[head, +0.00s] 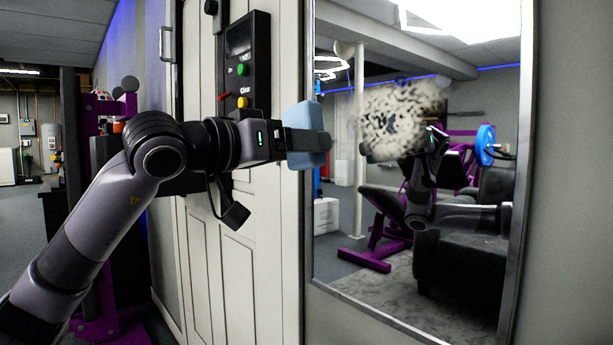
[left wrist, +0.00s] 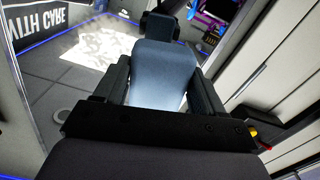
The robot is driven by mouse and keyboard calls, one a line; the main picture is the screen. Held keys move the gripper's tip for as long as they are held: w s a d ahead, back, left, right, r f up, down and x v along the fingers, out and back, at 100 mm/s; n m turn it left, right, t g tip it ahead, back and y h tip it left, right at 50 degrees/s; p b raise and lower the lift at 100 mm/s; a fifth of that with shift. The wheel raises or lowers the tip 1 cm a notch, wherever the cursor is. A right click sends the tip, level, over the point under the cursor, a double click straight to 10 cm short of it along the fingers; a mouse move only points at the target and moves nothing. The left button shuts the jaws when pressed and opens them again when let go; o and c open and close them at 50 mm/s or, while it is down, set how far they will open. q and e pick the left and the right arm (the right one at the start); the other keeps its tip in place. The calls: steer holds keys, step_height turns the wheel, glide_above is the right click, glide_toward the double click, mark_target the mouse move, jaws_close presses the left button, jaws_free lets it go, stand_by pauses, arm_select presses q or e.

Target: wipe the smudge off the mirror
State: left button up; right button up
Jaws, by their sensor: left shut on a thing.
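The mirror (head: 338,262) hangs on the wall at the right of the head view, in a thin metal frame. A dark speckled smudge (head: 393,122) lies on its upper middle part. My left gripper (head: 314,141) is shut on a light blue sponge-like block (head: 302,116), by the mirror's left edge and left of the smudge. Whether the block touches the glass cannot be told. In the left wrist view the block (left wrist: 165,75) sits between the two dark fingers. My right gripper is not in view.
A white panelled door (head: 205,245) with a black control box (head: 245,62) stands left of the mirror, behind my left arm. A purple rack (head: 97,290) stands further left. The mirror reflects my arm, a dark armchair and purple gym equipment.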

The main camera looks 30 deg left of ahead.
mark_target(363, 142)
arm_select(q)
steer(key=shift+a+r, duration=0.15)
steer(key=shift+r, duration=0.1)
steer(key=shift+w+r, duration=0.1)
steer(key=shift+w, duration=0.1)
steer(key=shift+p+x, duration=0.85)
steer(key=shift+x, duration=1.85)
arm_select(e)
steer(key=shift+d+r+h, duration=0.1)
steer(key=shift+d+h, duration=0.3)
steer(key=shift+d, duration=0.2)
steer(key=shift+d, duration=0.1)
arm_select(q)
steer(key=shift+p+x, duration=0.6)
steer(key=shift+x, duration=0.35)
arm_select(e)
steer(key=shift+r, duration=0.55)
arm_select(q)
steer(key=shift+s+d, duration=0.35)
steer(key=shift+d, duration=0.55)
steer(key=shift+s+d, duration=0.35)
steer(key=shift+d, duration=0.5)
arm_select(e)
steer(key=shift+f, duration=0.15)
